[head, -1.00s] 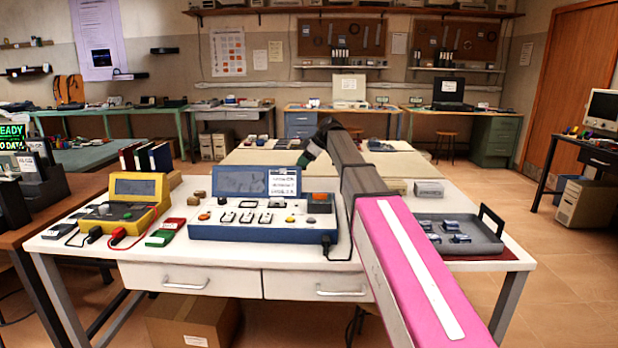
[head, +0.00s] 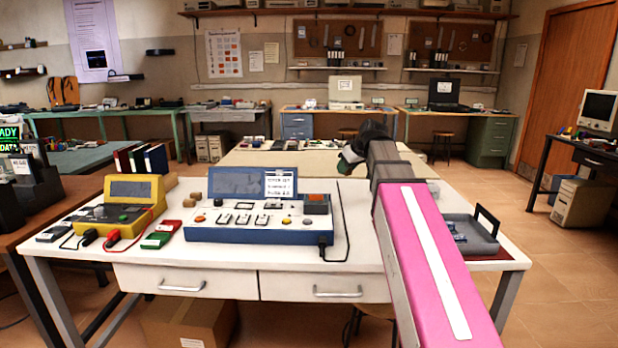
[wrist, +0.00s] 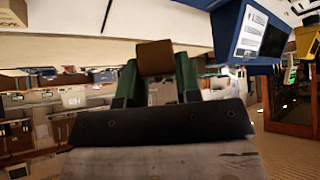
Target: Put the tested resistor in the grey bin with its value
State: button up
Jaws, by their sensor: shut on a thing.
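My gripper (wrist: 158,78) is shut on a brown blocky piece (wrist: 155,57) between its green fingers in the wrist view. I cannot tell its markings or whether it is the resistor. In the head view, my gripper (head: 347,160) is over the far side of the white table, partly hidden by my arm, and the held piece cannot be made out. I cannot make out a grey bin with a value.
A yellow meter (head: 127,200) with leads stands left of the tester. A pale table (head: 270,163) lies beyond.

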jog(key=s+d+m+t+h, duration=0.1)
jog(key=s+d+m+h, duration=0.5)
jog(key=m, duration=0.5)
jog(key=shift+s+f+h, duration=0.25)
jog(key=shift+s+h, duration=0.05)
jog(key=shift+h, duration=0.2)
jog(key=shift+d, duration=0.1)
